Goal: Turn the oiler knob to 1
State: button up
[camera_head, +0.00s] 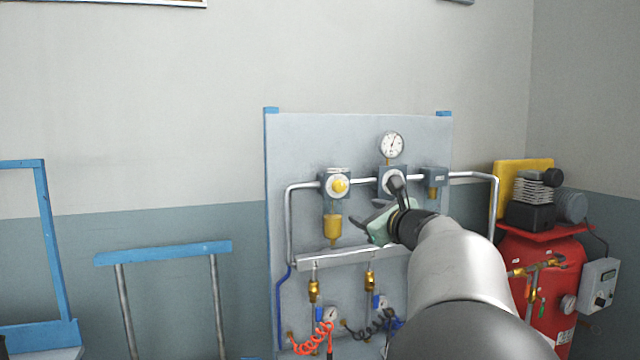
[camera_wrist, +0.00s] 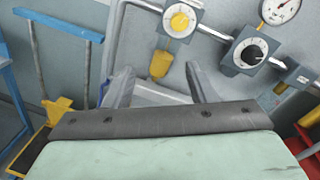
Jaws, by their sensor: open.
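The yellow oiler knob (camera_head: 340,186) is on a white dial on the unit at the panel's upper left, with a yellow bowl (camera_head: 333,228) below. In the wrist view the knob (camera_wrist: 181,20) is near the top, ringed by small marks too fine to read. My gripper (camera_head: 366,214) is in front of the panel, right of and below the knob, and touches neither knob nor bowl. In the wrist view its two fingers (camera_wrist: 158,68) are apart and empty, with the bowl showing between them. The knob's setting cannot be told.
A regulator with a black-centred dial (camera_wrist: 252,52) and a round gauge (camera_head: 391,145) is right of the oiler. Silver piping (camera_head: 290,225) frames the units. A red compressor tank (camera_head: 545,270) stands at right. A blue-topped rail (camera_head: 163,252) stands left. Open space lies before the oiler.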

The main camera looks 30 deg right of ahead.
jog(key=d+r+m, duration=0.1)
jog(key=d+r, duration=0.1)
jog(key=h+p, duration=0.1)
jog(key=p, duration=0.5)
send_near(341, 188)
jog(key=x, duration=0.7)
jog(key=shift+w, duration=0.1)
jog(key=shift+w+d, duration=0.2)
jog(key=shift+w, duration=0.35)
jog(key=shift+f, duration=0.1)
jog(key=c, duration=1)
